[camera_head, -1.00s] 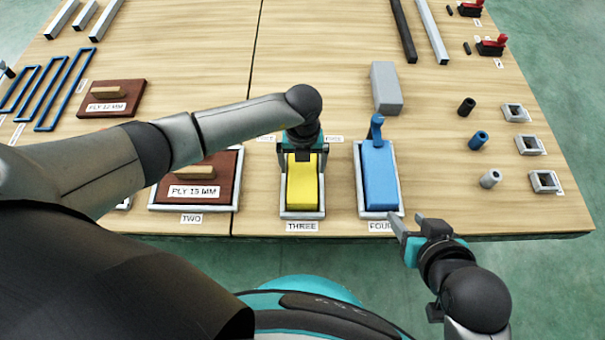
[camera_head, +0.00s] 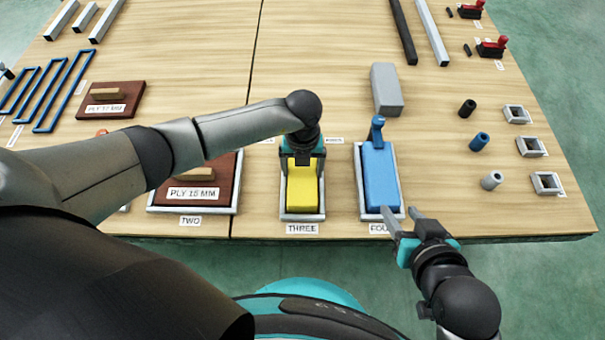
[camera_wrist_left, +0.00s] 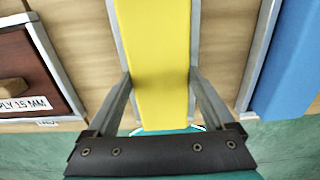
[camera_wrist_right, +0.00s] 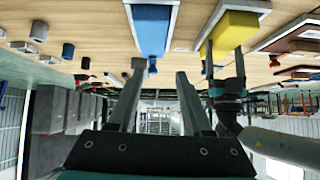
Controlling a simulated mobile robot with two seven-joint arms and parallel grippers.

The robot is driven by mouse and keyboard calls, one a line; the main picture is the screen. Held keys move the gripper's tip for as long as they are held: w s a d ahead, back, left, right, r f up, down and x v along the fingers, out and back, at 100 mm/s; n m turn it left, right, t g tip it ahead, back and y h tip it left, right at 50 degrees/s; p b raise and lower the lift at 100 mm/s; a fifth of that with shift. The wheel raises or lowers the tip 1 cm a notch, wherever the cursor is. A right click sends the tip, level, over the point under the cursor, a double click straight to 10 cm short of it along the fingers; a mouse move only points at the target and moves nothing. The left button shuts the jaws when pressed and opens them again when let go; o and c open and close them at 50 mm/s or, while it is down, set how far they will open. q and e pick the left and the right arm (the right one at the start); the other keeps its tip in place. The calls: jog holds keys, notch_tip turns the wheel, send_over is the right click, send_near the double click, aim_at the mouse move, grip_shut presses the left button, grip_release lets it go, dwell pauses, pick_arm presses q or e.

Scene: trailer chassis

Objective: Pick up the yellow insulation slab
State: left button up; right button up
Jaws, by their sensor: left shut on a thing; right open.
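The yellow insulation slab (camera_head: 302,187) is at the grey-rimmed tray (camera_head: 303,217) labelled THREE. My left gripper (camera_head: 301,158) is over its far end, shut on it. In the left wrist view the slab (camera_wrist_left: 157,60) lies between the two fingers (camera_wrist_left: 160,85). The right wrist view shows the slab (camera_wrist_right: 233,30) standing above the tray rim; I cannot tell whether its underside is clear of the tray. My right gripper (camera_head: 400,213) is open and empty, close to the front edge of tray FOUR.
A blue slab (camera_head: 380,178) with a blue handle sits in tray FOUR (camera_head: 398,185), just right. A brown PLY 15 MM board (camera_head: 210,198) is in tray TWO at left. A grey block (camera_head: 386,90) lies behind. Bare table shows between the trays and the small tubes.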

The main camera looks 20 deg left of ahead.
pick_arm(q)
jog(key=c, duration=0.4)
jog(key=shift+r, duration=0.2)
